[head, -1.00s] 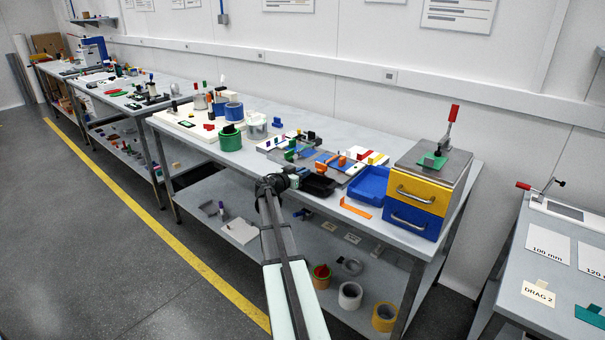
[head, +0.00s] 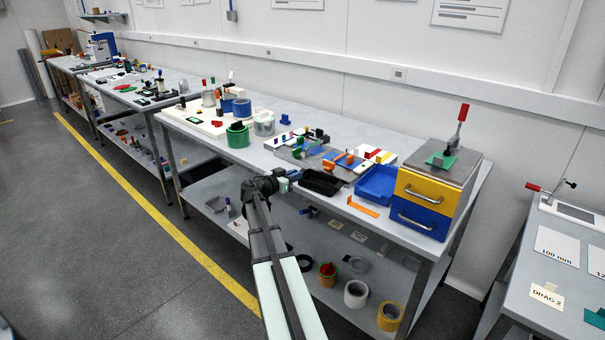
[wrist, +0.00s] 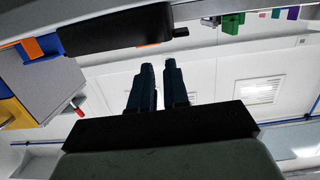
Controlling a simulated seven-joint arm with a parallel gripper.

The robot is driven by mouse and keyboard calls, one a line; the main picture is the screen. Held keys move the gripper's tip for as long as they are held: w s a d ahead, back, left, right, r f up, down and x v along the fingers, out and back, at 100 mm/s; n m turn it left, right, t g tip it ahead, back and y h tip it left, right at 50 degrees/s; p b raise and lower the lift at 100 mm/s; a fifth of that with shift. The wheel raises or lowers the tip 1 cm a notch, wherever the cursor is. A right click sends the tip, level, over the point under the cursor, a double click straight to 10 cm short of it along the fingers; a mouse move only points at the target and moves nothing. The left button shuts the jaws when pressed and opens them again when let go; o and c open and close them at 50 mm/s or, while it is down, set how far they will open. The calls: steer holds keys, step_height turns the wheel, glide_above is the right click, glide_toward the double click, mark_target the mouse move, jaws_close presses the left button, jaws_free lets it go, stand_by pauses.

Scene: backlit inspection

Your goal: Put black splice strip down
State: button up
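My gripper (head: 293,174) is at the front edge of the middle bench, just left of the black tray (head: 320,182). In the wrist view its two dark fingers (wrist: 158,68) stand close together with a narrow gap, and pale wall shows through it. I see nothing held between them. I cannot make out the black splice strip for certain in either view. The black tray also shows in the wrist view (wrist: 115,28), beyond the fingers, and its inside is too dark to read.
Right of the tray are a blue bin (head: 377,185), an orange strip (head: 363,206) and a drawer box (head: 425,205). Behind stands a grey fixture plate (head: 290,155) with coloured pieces. A green roll (head: 238,138) is to the left. The lower shelf holds several rolls.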

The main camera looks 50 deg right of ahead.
steer(key=shift+a+r, duration=0.15)
steer(key=shift+a, duration=0.6)
steer(key=shift+a+r, duration=0.1)
steer(key=shift+a, duration=0.6)
steer(key=s+a+f+n+y, duration=0.1)
steer(key=a+f+n+y, duration=0.15)
steer(key=a+f, duration=0.65)
steer(key=s+a+f+n+y, duration=0.25)
steer(key=a+f, duration=0.25)
steer(key=f, duration=0.8)
steer(key=s+a+f+n+g+y, duration=0.1)
steer(key=s+a+f+n+y, duration=0.2)
steer(key=s+a+f, duration=0.5)
steer(key=s+a+f+n+g+y, duration=0.1)
steer(key=s+a+f+n+y, duration=0.15)
steer(key=a+f, duration=0.85)
steer(key=s+a+f+n+g+y, duration=0.2)
steer(key=s+a+f+n, duration=0.1)
steer(key=s+a, duration=0.7)
steer(key=s+a+f+n+g+y, duration=0.2)
steer(key=s+a+f, duration=0.4)
steer(key=s+a, duration=0.5)
steer(key=s+n+y, duration=0.1)
steer(key=s+n, duration=0.1)
steer(key=s, duration=0.2)
steer(key=shift+s+f+g+y, duration=0.15)
steer(key=shift+s+g+y, duration=0.05)
steer(key=shift+g+y, duration=0.2)
